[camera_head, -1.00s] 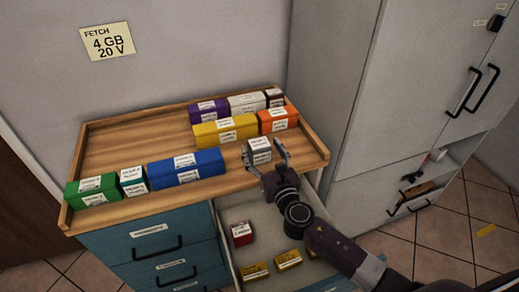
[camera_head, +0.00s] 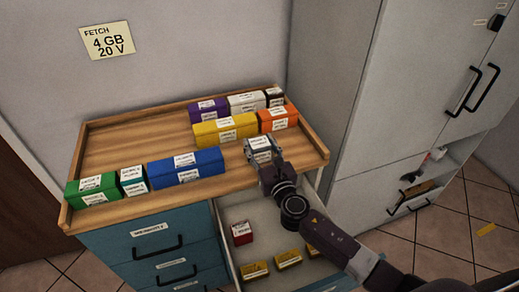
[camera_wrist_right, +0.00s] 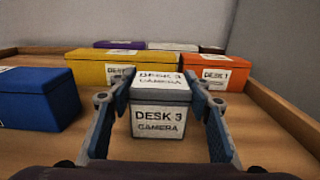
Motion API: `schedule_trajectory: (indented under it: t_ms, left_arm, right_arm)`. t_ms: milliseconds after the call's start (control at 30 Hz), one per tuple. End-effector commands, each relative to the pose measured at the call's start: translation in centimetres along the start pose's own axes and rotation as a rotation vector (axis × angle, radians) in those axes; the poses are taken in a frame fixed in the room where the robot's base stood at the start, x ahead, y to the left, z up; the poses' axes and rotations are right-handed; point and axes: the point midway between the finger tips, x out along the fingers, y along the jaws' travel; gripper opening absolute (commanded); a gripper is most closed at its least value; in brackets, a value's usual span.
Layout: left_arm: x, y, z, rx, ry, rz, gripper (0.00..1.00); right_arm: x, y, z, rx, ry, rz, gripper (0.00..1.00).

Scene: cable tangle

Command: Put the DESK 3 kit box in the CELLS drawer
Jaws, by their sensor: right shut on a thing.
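The DESK 3 kit box (camera_wrist_right: 160,112) is a small grey box with white labels reading DESK 3 CAMERA. It stands upright on the wooden top of the cabinet, near its front edge; it also shows in the head view (camera_head: 261,146). My right gripper (camera_wrist_right: 161,100) is shut on it, one finger on each side. An open drawer (camera_head: 268,214) below the top holds a red box (camera_head: 242,232) and several yellow boxes (camera_head: 288,259). I cannot read a drawer name on it, as its front is out of view or hidden. My left gripper is not in view.
On the wooden top (camera_head: 130,151) stand blue (camera_head: 186,168), green (camera_head: 92,190), yellow (camera_head: 225,130), orange (camera_head: 277,118), purple (camera_head: 208,110) and white boxes (camera_head: 246,102). A raised rim edges the top. A grey cabinet (camera_head: 400,90) stands at the right.

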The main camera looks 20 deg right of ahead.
Motion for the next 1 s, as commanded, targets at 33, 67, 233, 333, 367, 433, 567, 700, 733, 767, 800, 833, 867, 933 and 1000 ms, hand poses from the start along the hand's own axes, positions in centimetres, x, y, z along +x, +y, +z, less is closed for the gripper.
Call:
schedule_trajectory:
  t_ms: [33, 67, 233, 333, 367, 433, 567, 700, 733, 767, 800, 833, 867, 933, 1000]
  left_arm:
    - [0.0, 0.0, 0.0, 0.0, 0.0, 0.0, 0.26]
    - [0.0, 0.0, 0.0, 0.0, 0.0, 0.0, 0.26]
    - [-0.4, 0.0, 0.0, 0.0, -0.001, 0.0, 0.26]
    - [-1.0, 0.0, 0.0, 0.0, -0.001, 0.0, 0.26]
    - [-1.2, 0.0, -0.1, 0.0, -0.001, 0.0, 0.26]
    - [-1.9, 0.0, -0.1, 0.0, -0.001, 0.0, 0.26]
    - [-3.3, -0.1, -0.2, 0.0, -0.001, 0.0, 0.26]
    - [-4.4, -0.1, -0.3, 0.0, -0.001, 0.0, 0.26]
    - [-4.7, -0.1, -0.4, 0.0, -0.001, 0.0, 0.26]
    - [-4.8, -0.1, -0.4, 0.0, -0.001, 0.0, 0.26]
    - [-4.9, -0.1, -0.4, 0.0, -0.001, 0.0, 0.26]
    - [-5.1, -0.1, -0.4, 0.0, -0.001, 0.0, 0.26]
    - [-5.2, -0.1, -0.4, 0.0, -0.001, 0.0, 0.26]
    - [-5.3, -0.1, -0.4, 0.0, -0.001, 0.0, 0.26]
    - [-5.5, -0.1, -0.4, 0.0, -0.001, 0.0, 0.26]
  right_arm:
    - [0.0, 0.0, 0.0, 0.0, -0.001, 0.0, 0.15]
    - [0.0, 0.0, 0.1, 0.0, -0.001, 0.0, 0.15]
    - [0.0, 0.0, 0.8, -0.002, -0.002, 0.0, 0.15]
    - [0.0, 0.0, 1.9, -0.001, -0.003, 0.0, 0.15]
    - [0.0, 0.0, 2.4, -0.002, -0.004, 0.001, 0.15]
    - [0.0, 0.0, 3.7, -0.001, -0.003, 0.001, 0.15]
    - [0.0, 0.0, 7.1, -0.001, -0.005, 0.002, 0.15]
    - [0.1, -0.1, 11.2, -0.003, -0.008, 0.002, 0.15]
    - [0.1, 0.0, 12.2, -0.003, -0.008, 0.003, 0.15]
    - [0.0, 0.0, 12.9, -0.002, -0.007, 0.003, 0.15]
    - [0.1, 0.0, 13.9, -0.003, -0.008, 0.001, 0.15]
    - [0.1, 0.0, 14.7, -0.002, -0.007, 0.002, 0.15]
    - [0.0, 0.0, 15.4, -0.003, -0.005, 0.003, 0.15]
    - [0.0, 0.0, 16.8, -0.002, -0.006, 0.001, 0.15]
    - [0.0, 0.0, 18.0, -0.002, -0.004, 0.002, 0.15]
